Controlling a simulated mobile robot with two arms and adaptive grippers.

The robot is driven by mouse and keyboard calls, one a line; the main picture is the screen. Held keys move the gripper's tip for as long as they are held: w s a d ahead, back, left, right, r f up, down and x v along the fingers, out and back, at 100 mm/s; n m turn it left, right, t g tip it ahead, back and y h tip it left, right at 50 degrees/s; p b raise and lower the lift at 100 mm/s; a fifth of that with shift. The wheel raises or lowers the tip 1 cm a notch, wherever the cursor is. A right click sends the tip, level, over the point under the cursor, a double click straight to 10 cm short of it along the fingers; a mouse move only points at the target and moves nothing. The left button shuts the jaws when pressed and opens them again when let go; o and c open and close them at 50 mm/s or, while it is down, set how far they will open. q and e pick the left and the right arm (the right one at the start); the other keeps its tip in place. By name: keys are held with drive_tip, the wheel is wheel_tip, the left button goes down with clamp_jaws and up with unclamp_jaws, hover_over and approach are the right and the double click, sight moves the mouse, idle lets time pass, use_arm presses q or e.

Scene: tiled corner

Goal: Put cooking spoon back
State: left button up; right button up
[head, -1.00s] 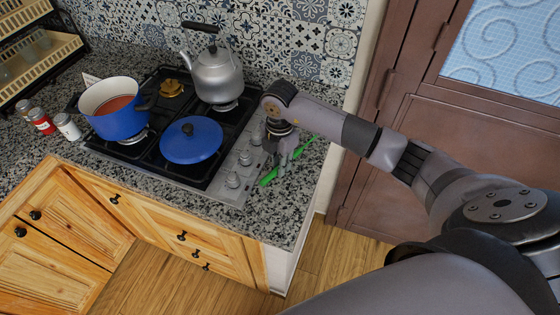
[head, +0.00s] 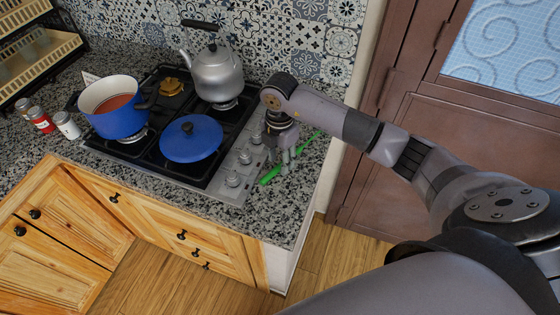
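The green cooking spoon (head: 270,176) lies slanting on the granite counter, just right of the stove knobs. Its near end shows and a thin far part shows beyond my gripper; the middle is partly hidden by the fingers. My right gripper (head: 280,165) points down over the middle of the spoon, with its fingers apart on or just above it. I cannot tell whether the fingers touch the spoon. My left gripper is not in view.
The gas stove (head: 225,184) carries a blue pot with red contents (head: 118,122), a blue lidded pan (head: 191,142) and a steel kettle (head: 218,77). Several spice jars (head: 67,126) stand at the left. A tiled wall is behind; the counter's right edge is close.

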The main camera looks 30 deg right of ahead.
wheel_tip(320, 180, up, 11)
drive_tip(key=b, duration=0.2)
drive_tip(key=shift+f, duration=0.2)
